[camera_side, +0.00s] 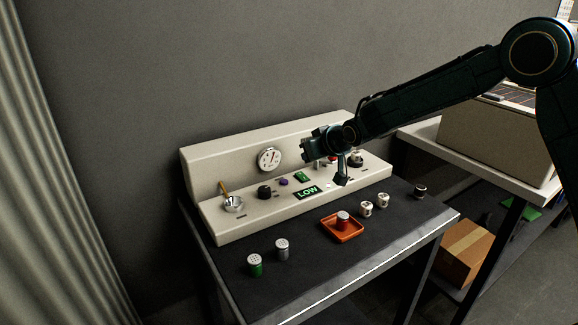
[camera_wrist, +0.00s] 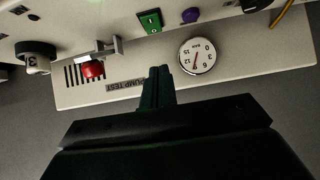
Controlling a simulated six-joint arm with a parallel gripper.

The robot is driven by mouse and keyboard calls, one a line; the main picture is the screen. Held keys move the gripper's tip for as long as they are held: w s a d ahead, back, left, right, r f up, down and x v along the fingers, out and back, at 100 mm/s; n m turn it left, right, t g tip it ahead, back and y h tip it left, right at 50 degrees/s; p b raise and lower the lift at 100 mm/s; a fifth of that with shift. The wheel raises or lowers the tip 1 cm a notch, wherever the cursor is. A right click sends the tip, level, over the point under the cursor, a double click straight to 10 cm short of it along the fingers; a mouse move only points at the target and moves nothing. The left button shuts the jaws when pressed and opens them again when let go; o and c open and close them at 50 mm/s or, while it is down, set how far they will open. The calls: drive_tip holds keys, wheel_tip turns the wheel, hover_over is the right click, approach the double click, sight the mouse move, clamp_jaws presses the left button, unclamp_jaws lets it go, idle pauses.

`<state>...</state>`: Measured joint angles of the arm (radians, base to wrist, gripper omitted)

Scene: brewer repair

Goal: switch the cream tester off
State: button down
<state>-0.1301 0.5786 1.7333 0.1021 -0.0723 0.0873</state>
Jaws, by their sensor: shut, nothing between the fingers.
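The cream tester (camera_side: 225,165) is a long console with a raised back panel, standing on a dark bench. Its green rocker switch (camera_side: 303,177) shows in the side view and, with a pale mark on it, at the top of the wrist view (camera_wrist: 150,22). A lit green display (camera_side: 307,192) reads LOW. My gripper (camera_side: 341,182) points down over the right half of the console, to the right of the green switch. In the wrist view my fingers (camera_wrist: 157,72) are together and empty, between the green switch and the PUMP TEST label. I cannot tell whether they touch the panel.
An orange tray (camera_side: 342,229) and several small capped parts stand on the bench in front.

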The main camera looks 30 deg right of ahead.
sight(300, 174)
drive_tip(key=w+f, duration=0.2)
drive_tip(key=f, duration=0.1)
drive_tip(key=shift+w+f, duration=0.1)
drive_tip(key=shift+f, duration=0.15)
drive_tip(key=shift+w+f, duration=0.1)
drive_tip(key=shift+f, duration=0.9)
drive_tip(key=shift+w+f, duration=0.1)
drive_tip(key=shift+f, duration=0.1)
drive_tip(key=shift+w, duration=0.1)
drive_tip(key=shift+w+r, duration=0.2)
drive_tip(key=shift+w, duration=0.45)
drive_tip(key=shift+r, duration=0.1)
